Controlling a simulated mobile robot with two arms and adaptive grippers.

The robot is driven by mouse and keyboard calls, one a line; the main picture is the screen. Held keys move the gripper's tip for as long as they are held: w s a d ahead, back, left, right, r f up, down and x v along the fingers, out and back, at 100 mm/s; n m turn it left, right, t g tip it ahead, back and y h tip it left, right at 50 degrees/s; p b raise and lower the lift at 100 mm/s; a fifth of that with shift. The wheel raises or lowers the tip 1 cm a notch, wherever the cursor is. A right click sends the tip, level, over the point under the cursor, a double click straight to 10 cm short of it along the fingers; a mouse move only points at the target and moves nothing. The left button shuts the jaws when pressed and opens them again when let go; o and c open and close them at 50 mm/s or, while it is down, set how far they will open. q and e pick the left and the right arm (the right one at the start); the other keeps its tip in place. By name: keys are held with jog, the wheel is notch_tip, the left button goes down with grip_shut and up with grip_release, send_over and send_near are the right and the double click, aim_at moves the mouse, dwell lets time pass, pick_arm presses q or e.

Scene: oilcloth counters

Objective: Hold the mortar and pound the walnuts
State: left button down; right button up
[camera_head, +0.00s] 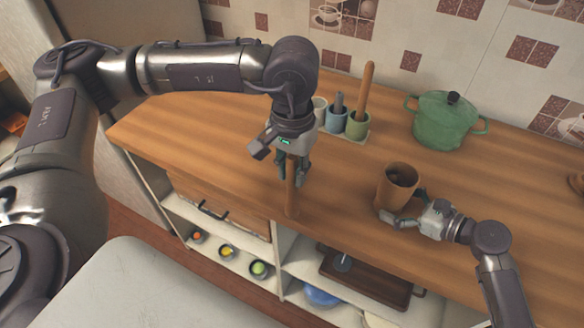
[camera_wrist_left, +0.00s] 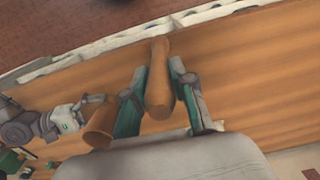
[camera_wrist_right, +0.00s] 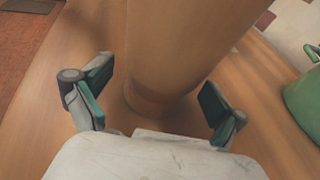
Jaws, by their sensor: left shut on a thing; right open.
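The wooden mortar (camera_head: 392,192) stands upright on the counter, with dark contents inside that I cannot make out clearly. It also shows in the left wrist view (camera_wrist_left: 100,122) and fills the middle of the right wrist view (camera_wrist_right: 185,50). My right gripper (camera_head: 402,209) is open low at the mortar, with one finger on each side of its base in the right wrist view. My left gripper (camera_head: 288,162) is shut on a wooden pestle (camera_head: 292,192), which hangs roughly upright near the counter's front edge, left of the mortar. The pestle also shows between the left fingers (camera_wrist_left: 158,85).
A small holder with a white cup, a blue cup (camera_head: 336,120) and a green cup (camera_head: 357,125) stands behind the left gripper. A green lidded pot (camera_head: 446,125) stands at the back right. The counter between pestle and mortar is clear.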

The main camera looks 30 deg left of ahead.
pick_arm(q)
jog(key=shift+w+a, duration=0.1)
jog(key=shift+a, duration=0.1)
pick_arm(e)
jog(key=shift+w+a, duration=0.15)
jog(key=shift+a, duration=0.15)
jog(key=shift+c, duration=0.2)
pick_arm(q)
jog(key=shift+d, duration=0.1)
pick_arm(e)
jog(key=shift+d, duration=0.1)
jog(key=c, duration=0.8)
pick_arm(q)
jog(key=shift+w, duration=0.1)
pick_arm(e)
jog(key=shift+f, duration=0.1)
pick_arm(q)
jog(key=w+d+r, duration=0.7)
jog(key=d, duration=0.3)
jog(key=w+d+r, duration=0.7)
jog(key=d, duration=0.2)
notch_tip(320, 180, down, 9)
jog(key=shift+s+f, duration=0.15)
